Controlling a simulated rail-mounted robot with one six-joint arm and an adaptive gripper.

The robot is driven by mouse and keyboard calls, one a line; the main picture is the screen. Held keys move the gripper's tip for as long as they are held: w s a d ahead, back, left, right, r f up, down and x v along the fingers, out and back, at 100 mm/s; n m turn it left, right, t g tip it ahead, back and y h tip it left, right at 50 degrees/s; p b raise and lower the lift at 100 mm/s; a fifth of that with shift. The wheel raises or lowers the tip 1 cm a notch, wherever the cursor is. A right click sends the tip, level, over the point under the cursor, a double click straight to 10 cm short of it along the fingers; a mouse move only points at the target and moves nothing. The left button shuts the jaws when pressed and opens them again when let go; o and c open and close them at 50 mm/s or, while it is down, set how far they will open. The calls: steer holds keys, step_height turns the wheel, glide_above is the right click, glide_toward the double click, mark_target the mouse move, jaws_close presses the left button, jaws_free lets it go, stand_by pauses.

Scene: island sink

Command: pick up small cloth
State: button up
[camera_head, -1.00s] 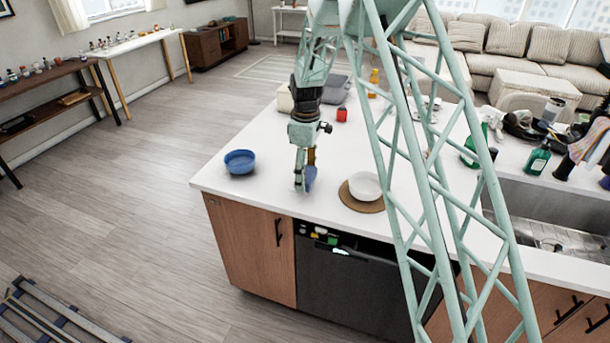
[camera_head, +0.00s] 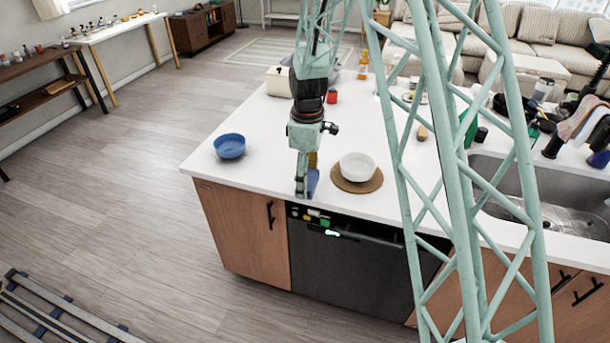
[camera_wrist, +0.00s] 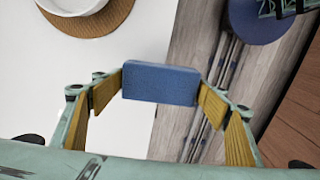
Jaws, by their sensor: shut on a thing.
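The wrist view shows the cloth crossing the line between the countertop and the floor below. I cannot tell how far above the counter it is.
A white bowl (camera_head: 357,167) on a round woven mat (camera_head: 344,184) stands close to the right of my gripper. A blue bowl (camera_head: 229,146) stands to the left. A dark dishwasher (camera_head: 345,262) is below the counter edge. The sink (camera_head: 505,185) is at the right.

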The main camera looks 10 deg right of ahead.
steer(key=shift+s, duration=0.25)
stand_by(0.4)
steer(key=shift+o, duration=1.1)
steer(key=shift+c, duration=0.7)
steer(key=shift+w, duration=0.1)
